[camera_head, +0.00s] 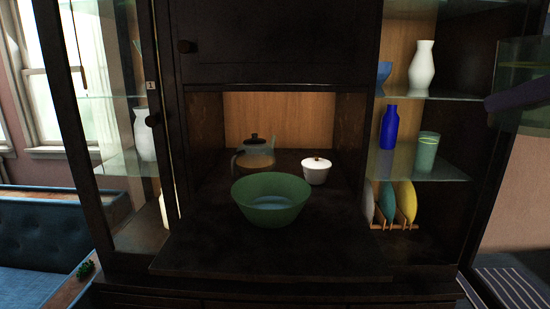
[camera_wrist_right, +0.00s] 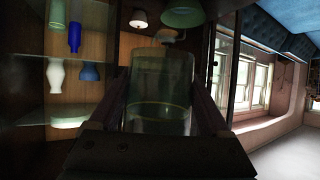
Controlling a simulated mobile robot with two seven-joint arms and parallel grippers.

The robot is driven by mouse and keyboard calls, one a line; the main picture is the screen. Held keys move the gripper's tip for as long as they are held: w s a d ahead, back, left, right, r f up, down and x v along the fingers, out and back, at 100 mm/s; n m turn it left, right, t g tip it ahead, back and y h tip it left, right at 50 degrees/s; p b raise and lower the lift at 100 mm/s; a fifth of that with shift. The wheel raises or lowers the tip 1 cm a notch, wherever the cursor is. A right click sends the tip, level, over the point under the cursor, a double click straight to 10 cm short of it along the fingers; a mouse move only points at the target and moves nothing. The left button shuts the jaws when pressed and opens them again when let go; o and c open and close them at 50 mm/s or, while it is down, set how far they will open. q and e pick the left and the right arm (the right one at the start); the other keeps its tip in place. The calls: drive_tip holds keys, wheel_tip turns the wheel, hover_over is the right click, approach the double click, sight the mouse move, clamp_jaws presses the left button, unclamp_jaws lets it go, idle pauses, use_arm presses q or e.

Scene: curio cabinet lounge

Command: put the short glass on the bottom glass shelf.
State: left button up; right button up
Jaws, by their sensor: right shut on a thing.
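The short glass (camera_wrist_right: 160,85) is clear and greenish. In the wrist view it stands between the two fingers of my right gripper (camera_wrist_right: 165,100), which is shut on it. In the head view the glass (camera_head: 522,58) is at the upper right edge, partly cut off, with a dark finger of my right gripper (camera_head: 520,95) across it. It is held to the right of the open right-hand shelves. The bottom glass shelf (camera_head: 448,172) carries a blue bottle (camera_head: 388,128) and a green glass (camera_head: 427,153). My left gripper is not in view.
Plates (camera_head: 405,200) stand below the bottom shelf. A green bowl (camera_head: 270,205), teapot (camera_head: 256,155) and white lidded pot (camera_head: 316,170) occupy the central niche. The bottom shelf's right end looks clear.

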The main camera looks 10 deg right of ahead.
drive_tip(key=s+a+n+g+y, duration=0.2)
drive_tip(key=s+a+n+y, duration=0.15)
drive_tip(key=a, duration=0.35)
drive_tip(key=s+a+n+g+y, duration=0.2)
drive_tip(key=s+a+n+y, duration=0.15)
drive_tip(key=a, duration=0.35)
use_arm(q)
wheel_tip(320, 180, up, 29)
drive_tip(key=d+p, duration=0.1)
drive_tip(key=p, duration=2.8)
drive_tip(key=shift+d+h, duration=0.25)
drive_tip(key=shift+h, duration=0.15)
use_arm(e)
wheel_tip(320, 180, up, 25)
drive_tip(key=n, duration=0.1)
drive_tip(key=shift+w+g, duration=0.25)
drive_tip(key=shift+g, duration=0.05)
